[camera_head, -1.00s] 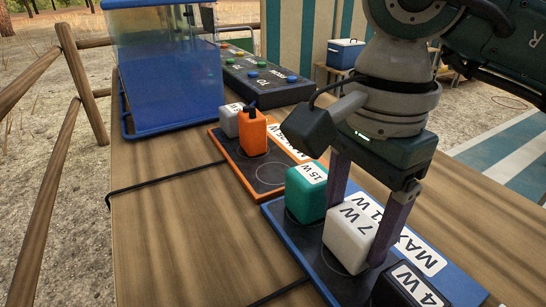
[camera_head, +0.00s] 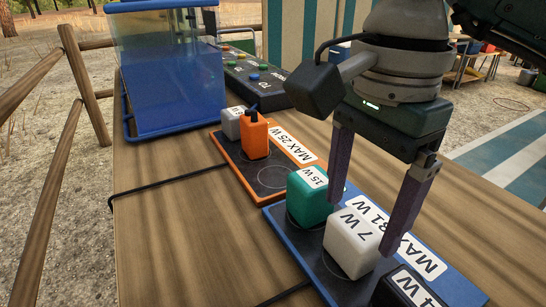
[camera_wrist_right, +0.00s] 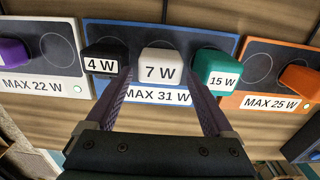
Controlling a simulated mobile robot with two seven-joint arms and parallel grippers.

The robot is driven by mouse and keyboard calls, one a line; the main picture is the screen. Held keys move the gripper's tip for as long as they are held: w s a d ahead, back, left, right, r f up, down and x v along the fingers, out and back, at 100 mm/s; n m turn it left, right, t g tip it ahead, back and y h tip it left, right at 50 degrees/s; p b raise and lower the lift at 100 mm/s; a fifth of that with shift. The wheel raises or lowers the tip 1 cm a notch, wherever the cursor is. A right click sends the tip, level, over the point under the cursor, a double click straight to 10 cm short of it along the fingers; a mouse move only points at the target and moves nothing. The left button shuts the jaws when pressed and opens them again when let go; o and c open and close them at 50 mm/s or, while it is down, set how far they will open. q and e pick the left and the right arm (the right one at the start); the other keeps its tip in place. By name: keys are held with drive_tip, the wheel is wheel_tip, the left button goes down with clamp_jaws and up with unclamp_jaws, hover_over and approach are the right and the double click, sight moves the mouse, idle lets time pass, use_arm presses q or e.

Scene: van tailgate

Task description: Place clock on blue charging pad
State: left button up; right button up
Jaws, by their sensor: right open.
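The blue charging pad (camera_head: 465,284), labelled MAX 31 W, lies on the wooden table. A white 7 W block (camera_head: 352,245) stands upright in its middle, between a teal 15 W block (camera_head: 311,196) and a black 4 W block (camera_head: 405,290). None is clearly recognisable as a clock. My right gripper (camera_head: 364,226) is open over the white block, its fingers spread to either side and apart from it. In the right wrist view, the white block (camera_wrist_right: 160,66) stands beyond and between the fingers. My left gripper is not in view.
The wrist view shows a white pad (camera_wrist_right: 60,68), MAX 22 W, with a purple item (camera_wrist_right: 12,52). A blue bin (camera_head: 170,85) stands behind.

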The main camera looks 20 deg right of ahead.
sight(357, 226)
wheel_tip(357, 226, up, 9)
drive_tip(key=p, duration=0.1)
idle(0.3)
